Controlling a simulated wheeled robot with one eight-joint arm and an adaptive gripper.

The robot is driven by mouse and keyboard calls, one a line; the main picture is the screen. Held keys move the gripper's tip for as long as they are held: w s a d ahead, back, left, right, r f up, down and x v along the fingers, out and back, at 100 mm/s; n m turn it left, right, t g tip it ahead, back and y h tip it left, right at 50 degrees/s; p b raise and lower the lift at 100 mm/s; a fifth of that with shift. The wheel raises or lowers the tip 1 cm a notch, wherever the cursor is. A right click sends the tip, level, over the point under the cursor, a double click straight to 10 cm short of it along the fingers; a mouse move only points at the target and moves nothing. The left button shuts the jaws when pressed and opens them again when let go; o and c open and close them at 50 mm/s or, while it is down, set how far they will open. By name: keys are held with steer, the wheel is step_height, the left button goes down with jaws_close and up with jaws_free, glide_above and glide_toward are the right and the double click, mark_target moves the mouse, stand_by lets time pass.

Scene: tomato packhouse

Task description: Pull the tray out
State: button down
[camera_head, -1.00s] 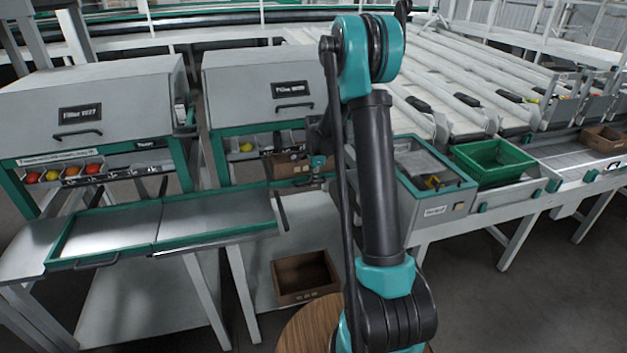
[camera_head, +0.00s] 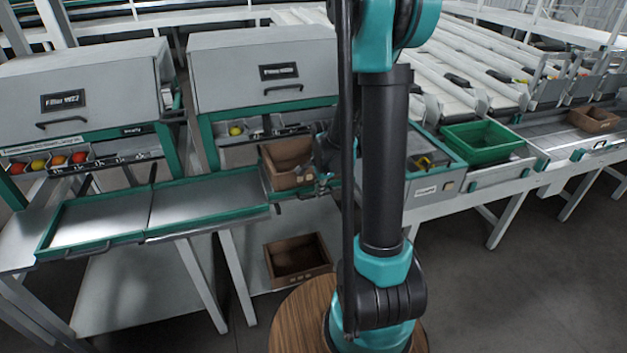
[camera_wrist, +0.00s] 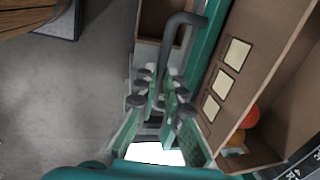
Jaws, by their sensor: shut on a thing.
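The tray (camera_head: 301,194) has a green rim and sits at the front of the right-hand filler, with a brown box (camera_head: 284,164) on it. In the wrist view, the tray's green edge (camera_wrist: 203,52) runs beside its curved grey handle (camera_wrist: 180,35). The brown box (camera_wrist: 237,75) there bears pale labels and has red and orange tomatoes (camera_wrist: 250,118) beside or in it. My gripper (camera_wrist: 163,88) is shut on the tray handle. In the head view my gripper (camera_head: 325,178) is at the tray's front right, partly hidden by my arm.
Two green-rimmed trays (camera_head: 146,236) extend at the left. A brown box (camera_head: 297,272) is low below the tray. A green crate (camera_head: 482,142) stands on the right bench. A round wooden top (camera_head: 300,325) is at the bottom. The floor at right is clear.

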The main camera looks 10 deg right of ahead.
steer(key=shift+s+d, duration=0.2)
steer(key=shift+s, duration=1.7)
steer(key=c, duration=1.6)
jaws_free()
steer(key=shift+r, duration=0.15)
step_height(320, 180, up, 12)
steer(key=s, duration=0.2)
steer(key=shift+s+f, duration=0.15)
steer(key=shift+f, duration=0.1)
steer(key=shift+d, duration=0.1)
steer(key=s+f+n+t, duration=0.1)
steer(key=s+f+n, duration=0.2)
steer(key=s+n, duration=0.3)
steer(key=s+f+n+t, duration=0.1)
steer(key=s+f+n, duration=0.2)
steer(key=s+n, duration=0.3)
steer(key=n, duration=0.4)
steer(key=shift+s+a+f+n, duration=0.3)
steer(key=shift+s+f+n, duration=0.05)
steer(key=shift+f+n, duration=0.05)
